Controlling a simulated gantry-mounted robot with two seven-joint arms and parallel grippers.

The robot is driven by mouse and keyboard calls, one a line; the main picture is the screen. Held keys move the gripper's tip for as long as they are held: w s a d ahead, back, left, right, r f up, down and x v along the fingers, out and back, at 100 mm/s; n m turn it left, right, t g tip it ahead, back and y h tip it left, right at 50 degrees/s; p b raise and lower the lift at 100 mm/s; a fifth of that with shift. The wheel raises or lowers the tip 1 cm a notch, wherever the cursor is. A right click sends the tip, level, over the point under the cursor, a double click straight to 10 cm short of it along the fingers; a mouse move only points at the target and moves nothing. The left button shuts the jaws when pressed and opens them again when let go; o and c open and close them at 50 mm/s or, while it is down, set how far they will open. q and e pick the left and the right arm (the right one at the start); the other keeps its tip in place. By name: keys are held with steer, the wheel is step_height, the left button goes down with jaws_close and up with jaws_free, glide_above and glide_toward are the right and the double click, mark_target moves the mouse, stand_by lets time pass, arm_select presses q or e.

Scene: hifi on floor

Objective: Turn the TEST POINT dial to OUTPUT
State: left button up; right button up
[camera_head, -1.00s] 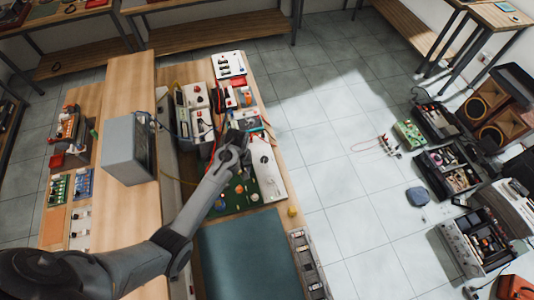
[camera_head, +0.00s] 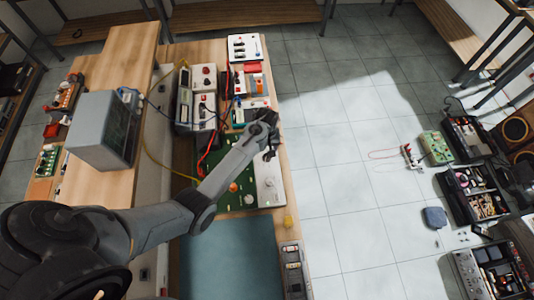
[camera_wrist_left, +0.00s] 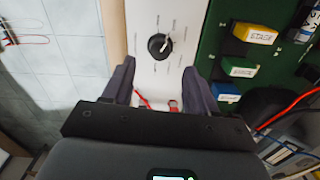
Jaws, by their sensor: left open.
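The white panel (camera_head: 272,197) lies at the right edge of the bench, beside the green board. In the left wrist view, the panel (camera_wrist_left: 146,15) carries a round black dial (camera_wrist_left: 159,46) with a light pointer mark toward the upper right. Small labels ring the dial but are too blurred to read. My left gripper (camera_head: 270,150) is over the far end of the panel. In the left wrist view the open gripper (camera_wrist_left: 160,68) has its fingers on either side of the panel, with the dial just beyond the tips, between their lines. Nothing is held. My right gripper is not in view.
Red and dark leads and meters (camera_head: 203,100) lie near my forearm. A grey box (camera_head: 103,130) stands on the raised shelf. The tiled floor (camera_head: 340,180) right of the bench is clear nearby.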

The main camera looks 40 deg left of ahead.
mark_target(267, 155)
arm_select(q)
steer(key=shift+f+b, duration=0.3)
steer(key=shift+f, duration=2.45)
steer(key=shift+c, duration=0.5)
steer(key=c, duration=1)
